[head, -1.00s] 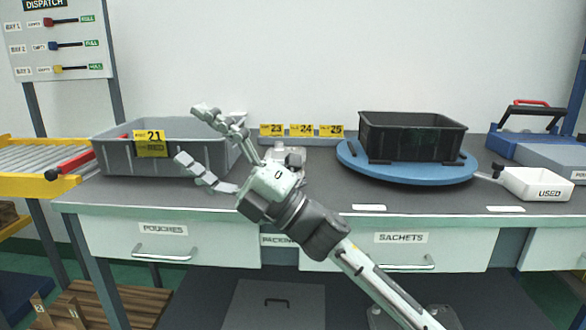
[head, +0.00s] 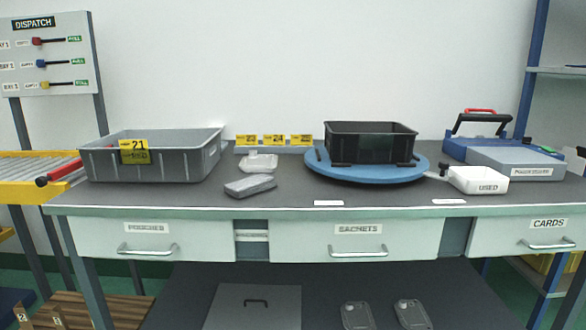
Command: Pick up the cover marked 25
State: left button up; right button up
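No cover with a readable 25 on it shows. A yellow tag (head: 301,140), which read 25 a second ago and is blurred now, stands on a rail at the back of the bench, right of two similar tags. A pale grey casting (head: 258,163) sits on the bench below the tags. A flat grey block-like part (head: 250,186) lies in front of it. Two grey cover-like parts, one on the left (head: 357,316) and one on the right (head: 411,314), lie on the lower shelf; no marking is legible on them. Neither of my grippers is in view.
A grey crate (head: 190,168) tagged 21 stands at left on the bench (head: 285,197). A black crate (head: 371,147) stands on a blue turntable (head: 318,170). The front middle of the bench is mostly clear.

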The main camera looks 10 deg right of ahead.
aim_at(255, 162)
jog(key=i+z, duration=0.2)
jog(key=z, duration=0.25)
jog(key=i+j+z, duration=0.15)
jog(key=z, duration=0.3)
jog(key=i+j+z, duration=0.15)
jog(key=z, duration=0.3)
jog(key=j, duration=0.1)
